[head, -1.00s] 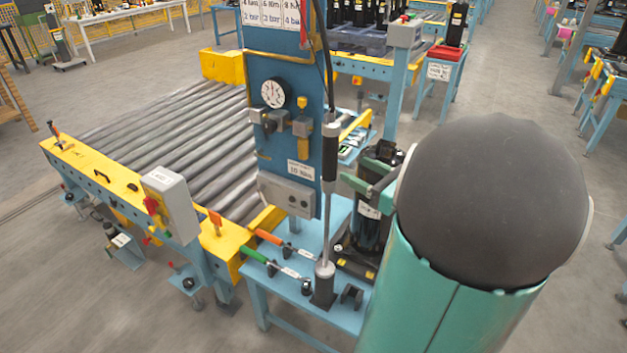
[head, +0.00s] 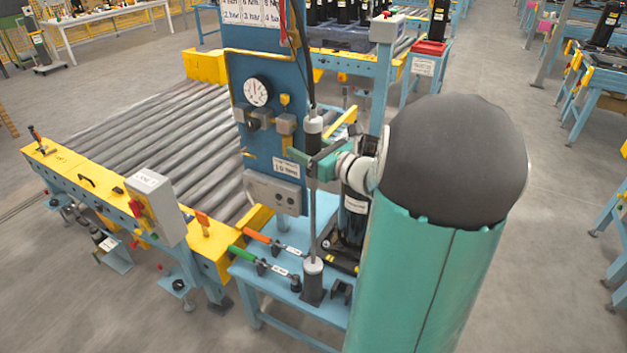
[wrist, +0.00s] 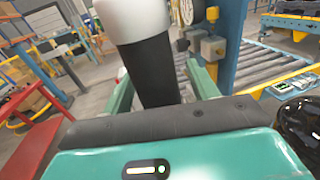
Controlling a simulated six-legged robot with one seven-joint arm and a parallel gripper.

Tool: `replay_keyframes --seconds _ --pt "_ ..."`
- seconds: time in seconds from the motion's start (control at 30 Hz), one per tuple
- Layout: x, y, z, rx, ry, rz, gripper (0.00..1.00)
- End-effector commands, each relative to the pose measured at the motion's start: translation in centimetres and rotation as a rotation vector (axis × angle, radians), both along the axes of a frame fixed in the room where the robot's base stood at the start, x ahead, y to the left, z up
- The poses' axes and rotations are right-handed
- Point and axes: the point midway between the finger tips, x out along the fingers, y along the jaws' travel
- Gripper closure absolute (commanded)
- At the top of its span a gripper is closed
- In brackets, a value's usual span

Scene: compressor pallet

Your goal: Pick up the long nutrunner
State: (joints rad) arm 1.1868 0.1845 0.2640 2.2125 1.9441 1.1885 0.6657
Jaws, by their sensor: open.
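The long nutrunner (head: 313,205) stands upright, with a black and pale upper body, a thin grey shaft and its lower end in a dark holder (head: 313,287) on the blue bench. A dark cable runs up from its top. My green gripper (head: 306,158) is level with its upper body. In the wrist view the nutrunner's black grip (wrist: 155,70), with a pale section above it, stands between the two fingers of my open gripper (wrist: 157,78). A gap shows beside the right finger; contact on the left is unclear. The fingers partly hide the body in the head view.
A blue panel (head: 262,130) with a gauge and regulators stands close behind the nutrunner. A black unit (head: 353,215) stands on the bench to the right. Green and orange-handled tools (head: 245,254) lie left. A roller conveyor (head: 150,135) lies beyond.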

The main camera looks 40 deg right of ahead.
Motion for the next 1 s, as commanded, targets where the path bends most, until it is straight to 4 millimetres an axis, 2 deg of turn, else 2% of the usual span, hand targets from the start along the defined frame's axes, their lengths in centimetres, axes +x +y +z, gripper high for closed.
replay_keyframes --seconds 0.1,0.13,0.4,0.43,1.0 --pt "-0.02 0.01 0.00 0.000 0.000 0.000 0.41" --pt "-0.03 0.01 0.01 0.000 0.000 0.000 0.45" --pt "-0.06 -0.01 0.01 0.000 0.000 0.000 0.98" --pt "-0.06 -0.01 0.01 0.000 0.000 0.000 1.00" --pt "-0.06 0.01 0.01 -0.001 0.000 0.001 1.00"
